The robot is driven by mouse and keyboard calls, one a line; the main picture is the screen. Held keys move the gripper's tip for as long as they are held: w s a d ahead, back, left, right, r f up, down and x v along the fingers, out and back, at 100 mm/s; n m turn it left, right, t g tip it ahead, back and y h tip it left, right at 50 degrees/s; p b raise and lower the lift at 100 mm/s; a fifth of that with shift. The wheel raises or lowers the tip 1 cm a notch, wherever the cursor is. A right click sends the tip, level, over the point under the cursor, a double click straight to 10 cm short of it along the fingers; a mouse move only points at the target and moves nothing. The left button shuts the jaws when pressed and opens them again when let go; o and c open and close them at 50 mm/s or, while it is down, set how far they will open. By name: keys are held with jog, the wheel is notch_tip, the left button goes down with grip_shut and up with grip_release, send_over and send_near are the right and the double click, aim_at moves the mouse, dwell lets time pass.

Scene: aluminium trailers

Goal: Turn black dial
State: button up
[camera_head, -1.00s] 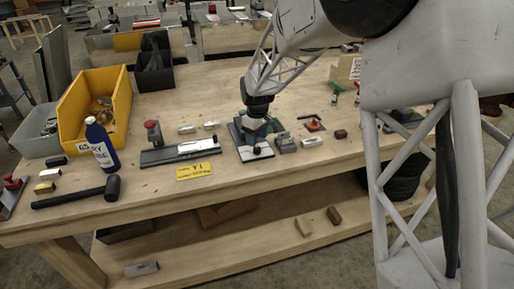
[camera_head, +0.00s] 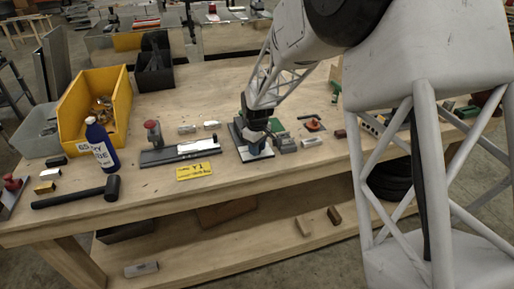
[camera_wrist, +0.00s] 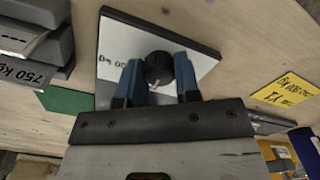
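The black dial (camera_wrist: 158,68) stands on a white plate (camera_wrist: 113,58) with a dark edge, set on the wooden table. In the wrist view, the blue fingers of my gripper (camera_wrist: 158,80) are on either side of the dial, close against it. I cannot tell whether both fingers touch it. In the head view, my gripper (camera_head: 257,145) is low over the plate (camera_head: 262,155), pointing down, and hides the dial.
Grey weights (camera_head: 287,144) stand close to the plate's right. A metal slide fixture (camera_head: 182,152) and a yellow label (camera_head: 194,172) lie left of it. A blue bottle (camera_head: 103,150), a mallet (camera_head: 75,194) and a yellow bin (camera_head: 88,92) are further left.

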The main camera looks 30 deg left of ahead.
jog(key=c, duration=0.4)
jog(key=shift+m, duration=0.4)
jog(key=m, duration=1.1)
dwell(0.5)
jog(key=o, duration=0.9)
jog(key=shift+o, duration=0.2)
jog(key=shift+r, duration=0.1)
